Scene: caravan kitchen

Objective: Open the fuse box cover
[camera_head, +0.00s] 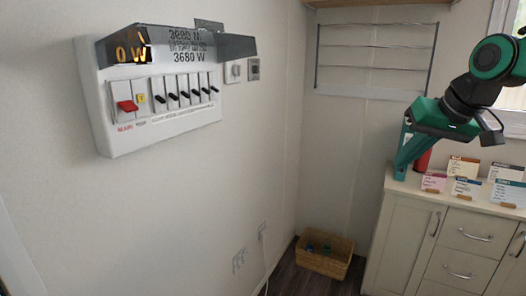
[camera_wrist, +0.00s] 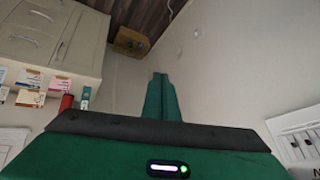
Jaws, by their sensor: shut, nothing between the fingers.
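The white fuse box (camera_head: 155,95) is on the left wall in the head view. A dark tinted, see-through cover (camera_head: 222,46) sits along its top and juts outward, looking swung up. The red main switch (camera_head: 127,106) and a row of black switches below it are exposed. Part of the fuse box (camera_wrist: 300,140) shows at the right edge of the wrist view. My green gripper (camera_head: 400,172) is at the right of the head view, well apart from the fuse box. Its fingers are together and empty, also in the wrist view (camera_wrist: 160,80).
A cabinet (camera_head: 440,235) with several small cards and a red cylinder (camera_head: 422,160) on top stands at the right, below my gripper. A wall rack (camera_head: 375,58) hangs at the back. A wicker basket (camera_head: 324,258) is on the floor. The space before the fuse box looks clear.

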